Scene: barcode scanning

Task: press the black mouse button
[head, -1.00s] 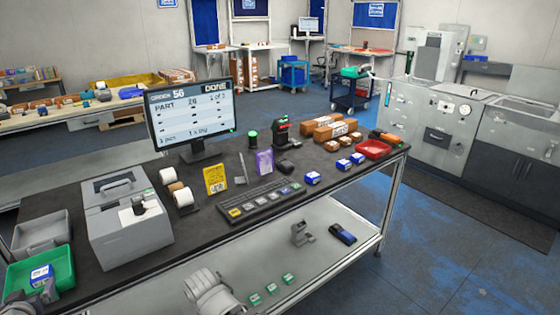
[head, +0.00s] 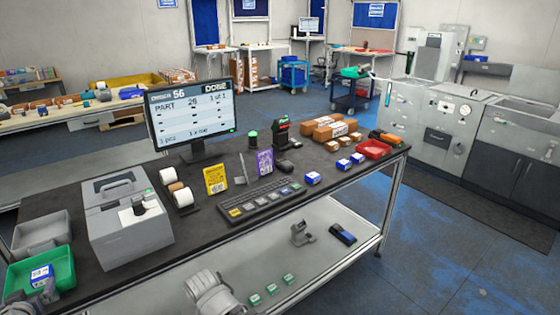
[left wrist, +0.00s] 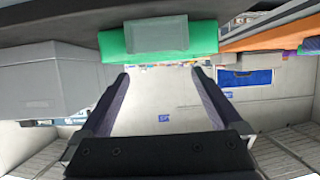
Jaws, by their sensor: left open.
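A small dark object that looks like the black mouse (head: 286,168) lies on the black tabletop behind the keyboard, right of the purple box; its button is too small to make out. My left gripper (head: 42,296) is at the lower left corner of the head view, by the front of the green bin, far from the mouse. In the left wrist view its two fingers (left wrist: 160,78) are spread with nothing between them. My right gripper is not in view; a grey link of my arm shows at the bottom middle.
The green bin (head: 62,266) holds a blue-and-white box (head: 41,275). A grey printer-like machine (head: 128,232), monitor (head: 190,112), keyboard (head: 262,200), yellow box (head: 215,179) and purple box (head: 265,162) stand on the table. A red tray (head: 374,150) is at its right end.

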